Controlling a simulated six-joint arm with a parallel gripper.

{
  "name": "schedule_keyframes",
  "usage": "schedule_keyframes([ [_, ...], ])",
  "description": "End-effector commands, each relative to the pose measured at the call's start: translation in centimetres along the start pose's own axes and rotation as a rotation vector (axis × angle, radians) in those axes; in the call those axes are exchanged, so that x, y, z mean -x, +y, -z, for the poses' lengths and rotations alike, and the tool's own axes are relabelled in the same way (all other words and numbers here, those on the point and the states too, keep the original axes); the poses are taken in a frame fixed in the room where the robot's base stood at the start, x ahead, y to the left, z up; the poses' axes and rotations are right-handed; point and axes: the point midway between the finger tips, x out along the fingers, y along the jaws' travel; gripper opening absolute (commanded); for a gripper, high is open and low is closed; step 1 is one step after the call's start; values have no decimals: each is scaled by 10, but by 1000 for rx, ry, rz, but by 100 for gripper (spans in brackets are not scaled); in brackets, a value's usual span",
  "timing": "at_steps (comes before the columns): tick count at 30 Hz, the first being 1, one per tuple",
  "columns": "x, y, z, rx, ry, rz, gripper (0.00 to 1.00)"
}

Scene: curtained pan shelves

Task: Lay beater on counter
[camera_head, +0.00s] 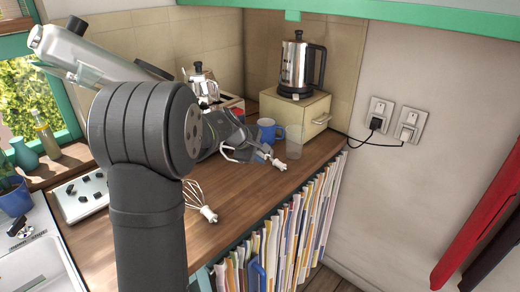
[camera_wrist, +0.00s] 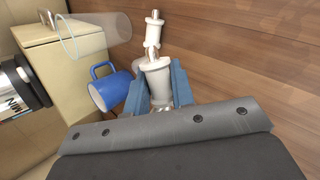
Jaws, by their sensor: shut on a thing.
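My gripper (camera_head: 262,154) is over the far part of the wooden counter (camera_head: 240,200). In the wrist view its blue fingers (camera_wrist: 159,88) are shut on the white shaft of a beater (camera_wrist: 153,50). The shaft's stepped end sticks out past the fingers; it also shows in the head view (camera_head: 278,164). The rest of this beater is mostly hidden by the gripper. I cannot tell whether the shaft touches the counter. A second beater (camera_head: 193,194), with wire loops and a white shaft, lies on the counter nearer the camera, partly hidden behind my arm.
A blue mug (camera_head: 266,131) and a clear glass (camera_head: 294,143) stand close beyond my gripper. Behind them a kettle (camera_head: 300,66) stands on a cream box (camera_head: 303,112). A white hob (camera_head: 84,197) is at left.

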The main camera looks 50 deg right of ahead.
Motion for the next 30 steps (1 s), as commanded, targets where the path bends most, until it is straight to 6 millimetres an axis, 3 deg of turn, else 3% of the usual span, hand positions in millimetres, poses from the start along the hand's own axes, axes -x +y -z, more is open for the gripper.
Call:
schedule_keyframes([
  [12,-30,-23,9,2,-1,1,0],
  [28,-38,-29,12,0,0,0,0],
  [29,-38,-29,12,0,0,0,26],
  [30,-38,-29,12,0,0,0,29],
])
